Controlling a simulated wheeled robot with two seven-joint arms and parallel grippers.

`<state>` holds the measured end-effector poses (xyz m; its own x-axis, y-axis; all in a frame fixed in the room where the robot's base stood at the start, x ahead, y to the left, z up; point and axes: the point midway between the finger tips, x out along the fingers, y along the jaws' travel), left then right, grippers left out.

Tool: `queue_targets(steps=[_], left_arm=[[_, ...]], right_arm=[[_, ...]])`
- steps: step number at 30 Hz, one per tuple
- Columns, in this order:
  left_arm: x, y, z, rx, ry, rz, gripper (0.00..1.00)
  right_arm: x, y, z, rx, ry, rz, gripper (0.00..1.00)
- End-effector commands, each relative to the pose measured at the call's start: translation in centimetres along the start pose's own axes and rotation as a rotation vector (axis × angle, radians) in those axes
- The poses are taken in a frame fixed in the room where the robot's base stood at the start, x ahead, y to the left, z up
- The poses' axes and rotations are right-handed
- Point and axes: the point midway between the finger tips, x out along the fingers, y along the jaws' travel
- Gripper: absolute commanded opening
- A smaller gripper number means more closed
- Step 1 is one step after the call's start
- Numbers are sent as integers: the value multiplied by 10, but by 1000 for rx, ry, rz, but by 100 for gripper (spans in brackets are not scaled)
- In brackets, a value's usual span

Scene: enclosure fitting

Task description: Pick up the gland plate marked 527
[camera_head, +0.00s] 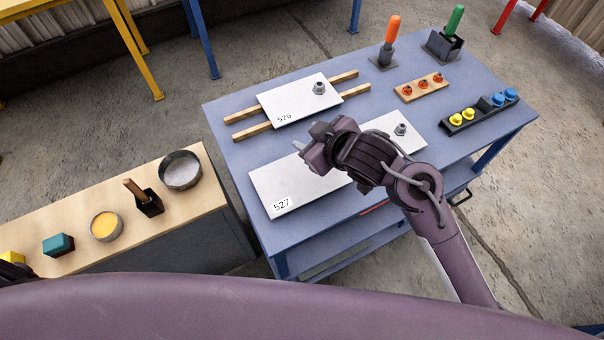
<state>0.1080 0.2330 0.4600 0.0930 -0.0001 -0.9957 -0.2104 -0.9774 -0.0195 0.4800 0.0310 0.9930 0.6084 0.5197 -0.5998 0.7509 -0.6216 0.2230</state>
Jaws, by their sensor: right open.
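The gland plate marked 527 (283,189) is a long white plate lying on the blue table. Its label is at its near left end, and a grey hex fitting (401,129) stands near its far right end. My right gripper (306,144) is open and empty above the far edge of this plate, its fingers pointing left. The gripper and wrist hide the plate's middle; I cannot tell whether they touch it. A dark part at the left picture edge may be my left gripper (14,271); its jaws cannot be made out.
A similar plate marked 526 (290,103) rests on two wooden strips behind. The blue table (237,147) also holds orange (392,28) and green (455,19) handled tools, a wooden strip (421,88) and a dark rack (478,115). A wooden bench (120,193) with bowls stands left.

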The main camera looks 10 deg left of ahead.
Motion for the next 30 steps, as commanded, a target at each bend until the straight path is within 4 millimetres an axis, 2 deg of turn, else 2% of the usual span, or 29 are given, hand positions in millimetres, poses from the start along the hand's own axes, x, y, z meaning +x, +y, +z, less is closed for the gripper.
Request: queue_targets(steps=[1,5,8,11,14,21,25,30], left_arm=[[0,0,1,0,-1,0,36],[-1,0,1,1,-1,1,36],[-1,1,1,1,-1,1,36],[-1,2,1,3,-1,2,36],[-1,2,1,4,-1,3,36],[-2,4,0,4,-1,5,36],[-2,4,0,4,-1,5,36],[-1,4,0,3,-1,5,36]], right_arm=[[7,-6,-18,-81,42,-38,42],[19,-31,-45,-265,110,-172,42],[24,-45,-48,-391,116,-283,42],[26,-49,-40,-495,81,-392,42],[22,-40,-24,-572,6,-493,42],[-5,10,16,-618,-239,-654,42],[-21,33,28,-596,-334,-690,42],[-26,41,35,-578,-380,-708,42]])
